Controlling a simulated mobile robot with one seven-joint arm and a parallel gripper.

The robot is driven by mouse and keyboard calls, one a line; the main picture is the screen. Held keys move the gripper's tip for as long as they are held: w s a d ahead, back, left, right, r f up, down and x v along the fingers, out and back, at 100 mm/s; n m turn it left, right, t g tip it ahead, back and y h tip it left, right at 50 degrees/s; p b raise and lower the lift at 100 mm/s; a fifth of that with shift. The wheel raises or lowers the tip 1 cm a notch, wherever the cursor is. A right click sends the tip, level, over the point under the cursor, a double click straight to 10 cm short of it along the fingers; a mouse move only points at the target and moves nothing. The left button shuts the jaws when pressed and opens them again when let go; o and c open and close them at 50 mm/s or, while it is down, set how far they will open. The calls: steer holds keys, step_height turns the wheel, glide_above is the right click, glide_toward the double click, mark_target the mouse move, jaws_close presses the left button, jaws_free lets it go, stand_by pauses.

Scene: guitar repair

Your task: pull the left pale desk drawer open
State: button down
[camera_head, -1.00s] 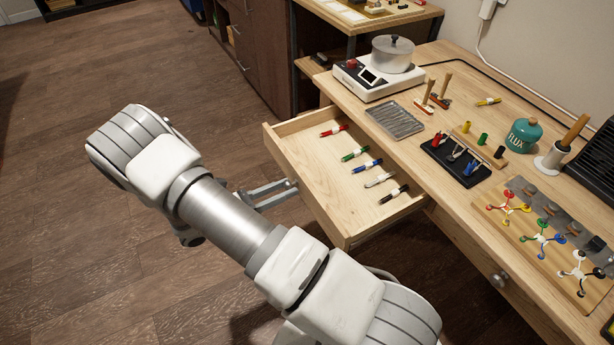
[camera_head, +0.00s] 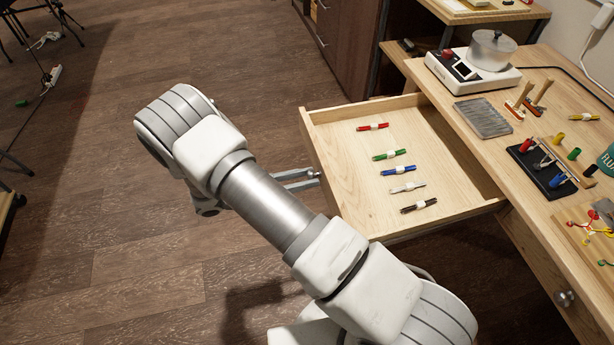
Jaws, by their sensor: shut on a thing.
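The left pale desk drawer (camera_head: 455,215) stands well out from the desk (camera_head: 483,146), its inside showing. Several coloured pen-like tools lie in a row in it, among them a red one (camera_head: 372,127) and a blue one (camera_head: 398,171). My gripper (camera_head: 316,176) is at the outer side of the drawer's front panel, its fingers closed there. The knob between the fingers is mostly hidden, with only a small bit showing at the tips.
The desk top holds a white hotplate with a pot (camera_head: 474,70), a metal tray (camera_head: 483,117) and a black tool stand (camera_head: 541,165). Another drawer knob (camera_head: 565,298) shows at lower right. A dark cabinet (camera_head: 349,40) stands behind. The wood floor at left is largely clear.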

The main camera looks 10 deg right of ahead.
steer(key=shift+c, duration=2.2)
jaws_free()
steer(key=shift+a, duration=0.1)
steer(key=s+a+p, duration=0.1)
steer(key=a, duration=1.6)
steer(key=shift+s, duration=0.2)
